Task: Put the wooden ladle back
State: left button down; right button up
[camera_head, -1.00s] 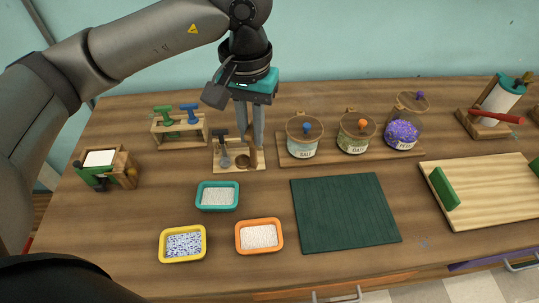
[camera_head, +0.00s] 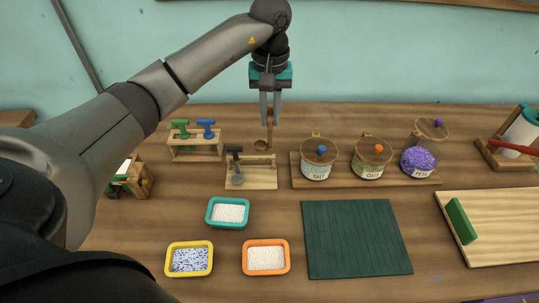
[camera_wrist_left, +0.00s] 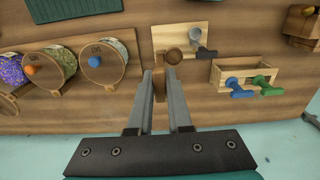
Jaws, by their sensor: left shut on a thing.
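My left gripper (camera_head: 270,120) is shut on the wooden ladle (camera_head: 261,145), with the handle between its fingers and the round bowl hanging below. The ladle bowl (camera_wrist_left: 173,56) also shows past the fingertips in the left wrist view, partly over the pale wooden rack. That rack (camera_head: 262,182) stands on the table below the ladle and holds a dark-handled grey scoop (camera_head: 237,168) on its left side. Its right side looks empty. The rack (camera_wrist_left: 166,34) and scoop (camera_wrist_left: 203,50) show in the wrist view too. My right gripper is not in view.
A stand with green and blue tools (camera_head: 195,150) is left of the rack. Lidded jars, with the salt jar (camera_head: 318,165) nearest, stand on a board to its right. Teal (camera_head: 209,219), yellow (camera_head: 169,264) and orange (camera_head: 245,262) trays and a dark green mat (camera_head: 355,240) lie in front.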

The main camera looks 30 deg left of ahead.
aim_at(270, 147)
pick_arm(q)
notch_tip(270, 147, down, 12)
jog(key=shift+r+b, duration=0.15)
jog(key=shift+b, duration=0.3)
jog(key=c, duration=1.3)
grip_release()
jog(key=shift+f, duration=0.2)
jog(key=o, duration=0.5)
jog(key=shift+c, duration=0.2)
jog(key=shift+r, duration=0.1)
notch_tip(270, 147, up, 12)
jog(key=shift+r+p, duration=0.15)
jog(key=shift+p, duration=0.3)
